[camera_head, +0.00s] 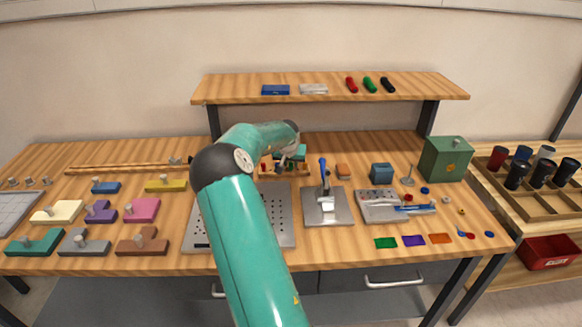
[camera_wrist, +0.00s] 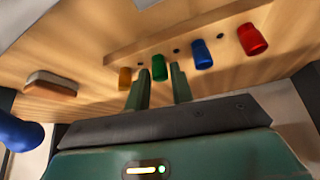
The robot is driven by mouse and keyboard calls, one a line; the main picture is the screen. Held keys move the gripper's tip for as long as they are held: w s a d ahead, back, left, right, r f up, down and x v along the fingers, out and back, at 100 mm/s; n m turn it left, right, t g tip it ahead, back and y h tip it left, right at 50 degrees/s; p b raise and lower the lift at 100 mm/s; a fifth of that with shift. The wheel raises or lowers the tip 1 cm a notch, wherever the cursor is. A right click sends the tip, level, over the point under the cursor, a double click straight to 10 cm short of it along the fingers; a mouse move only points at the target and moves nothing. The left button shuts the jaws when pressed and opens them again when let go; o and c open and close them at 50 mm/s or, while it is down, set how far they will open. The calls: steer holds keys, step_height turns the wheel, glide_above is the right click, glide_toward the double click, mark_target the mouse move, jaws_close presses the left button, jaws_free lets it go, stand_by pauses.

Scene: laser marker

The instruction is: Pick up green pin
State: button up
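In the wrist view, the green pin (camera_wrist: 159,67) stands in a wooden rack (camera_wrist: 215,24) between a yellow pin (camera_wrist: 125,78) on its left and a blue pin (camera_wrist: 201,54) on its right. A red pin (camera_wrist: 252,39) is at the far right of the row. My gripper (camera_wrist: 160,72) is open, its two green fingers apart. The tips lie to either side of the green pin's near end in the picture; I cannot tell whether they touch it. In the head view, the rack (camera_head: 285,174) is partly hidden by my arm.
In the wrist view, a brown and white block (camera_wrist: 50,84) and a blue rounded thing (camera_wrist: 20,132) are at left. In the head view, a shelf (camera_head: 330,87) stands behind the rack. A press-like stand (camera_head: 326,205) is to the right on the bench.

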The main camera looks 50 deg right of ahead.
mark_target(291, 164)
jaws_close()
steer(key=shift+r, duration=0.5)
step_height(291, 164, up, 2)
steer(key=shift+r, duration=0.15)
steer(key=s+a+r, duration=0.6)
steer(key=a+r, duration=0.3)
steer(key=a, duration=0.3)
steer(key=shift+a+r, duration=0.3)
steer(key=shift+r, duration=0.05)
